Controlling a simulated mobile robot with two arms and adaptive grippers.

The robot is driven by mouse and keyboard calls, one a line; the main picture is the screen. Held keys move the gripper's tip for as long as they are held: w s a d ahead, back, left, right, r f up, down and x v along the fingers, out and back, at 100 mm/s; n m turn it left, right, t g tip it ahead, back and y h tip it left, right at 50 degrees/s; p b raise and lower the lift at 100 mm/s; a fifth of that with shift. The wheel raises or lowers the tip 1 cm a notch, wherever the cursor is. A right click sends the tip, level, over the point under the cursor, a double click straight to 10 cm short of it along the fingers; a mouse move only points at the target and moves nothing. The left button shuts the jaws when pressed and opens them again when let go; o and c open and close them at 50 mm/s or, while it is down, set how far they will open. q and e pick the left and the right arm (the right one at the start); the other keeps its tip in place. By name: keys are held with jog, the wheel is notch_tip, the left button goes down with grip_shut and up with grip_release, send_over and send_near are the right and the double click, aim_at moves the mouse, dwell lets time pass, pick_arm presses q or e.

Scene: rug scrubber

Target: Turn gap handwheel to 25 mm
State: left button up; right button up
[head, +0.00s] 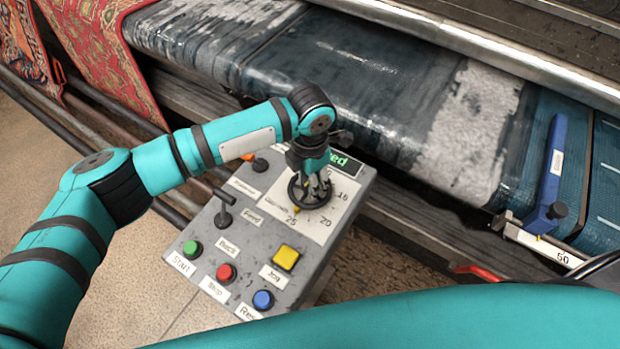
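The gap handwheel (297,196) is a dark round wheel on a white dial plate (336,206) at the upper right of the grey control panel. The numbers 16, 20 and 25 show on the plate, with 25 just below the wheel. A small yellow mark shows at the wheel's lower edge, near 25. My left gripper (318,190) points down onto the wheel, its fingers over the wheel's right part. The fingers look close together, but whether they grip the wheel is unclear. The gripper hides part of the wheel and dial. My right gripper is out of view; my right arm crosses the bottom.
The grey panel (212,258) also bears a lever (223,217), a green button (192,249), a red button (227,272), a blue button (263,299) and a yellow button (286,257). A partly hidden green-lettered display (345,161) sits behind the gripper. The wet roller bed lies beyond.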

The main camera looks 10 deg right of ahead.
pick_arm(q)
jog(key=shift+r, duration=0.15)
jog(key=o, duration=1.2)
notch_tip(320, 180, up, 12)
jog(key=shift+f, duration=0.1)
